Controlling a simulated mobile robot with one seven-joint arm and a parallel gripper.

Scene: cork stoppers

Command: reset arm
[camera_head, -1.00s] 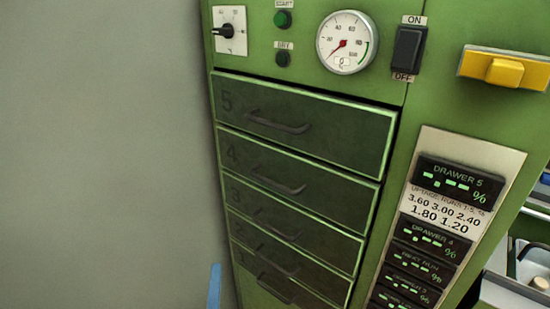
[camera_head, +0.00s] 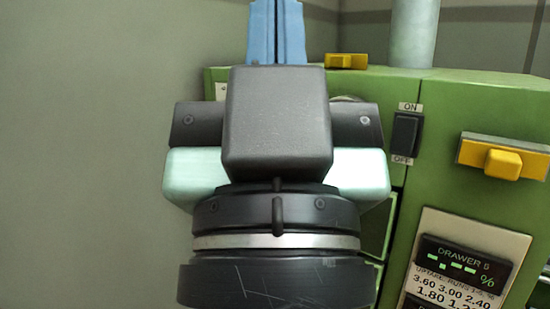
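My gripper (camera_head: 277,25) rises in front of the camera, pointing up. Its two blue fingers stand side by side with only a thin dark line between them, and I see nothing held there. The fingertips are cut off by the top edge. The dark and pale green wrist of my arm fills the middle of the view. It hides most of the drawers and the dial of the green cabinet (camera_head: 455,115) behind it.
The cabinet front carries a black ON/OFF switch (camera_head: 405,135), a yellow handle (camera_head: 503,160) and a "DRAWER 5" display (camera_head: 463,262). Another yellow part (camera_head: 346,61) sits on the cabinet's top edge. A pale pipe (camera_head: 415,35) stands behind. The plain wall (camera_head: 90,160) on the left is clear.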

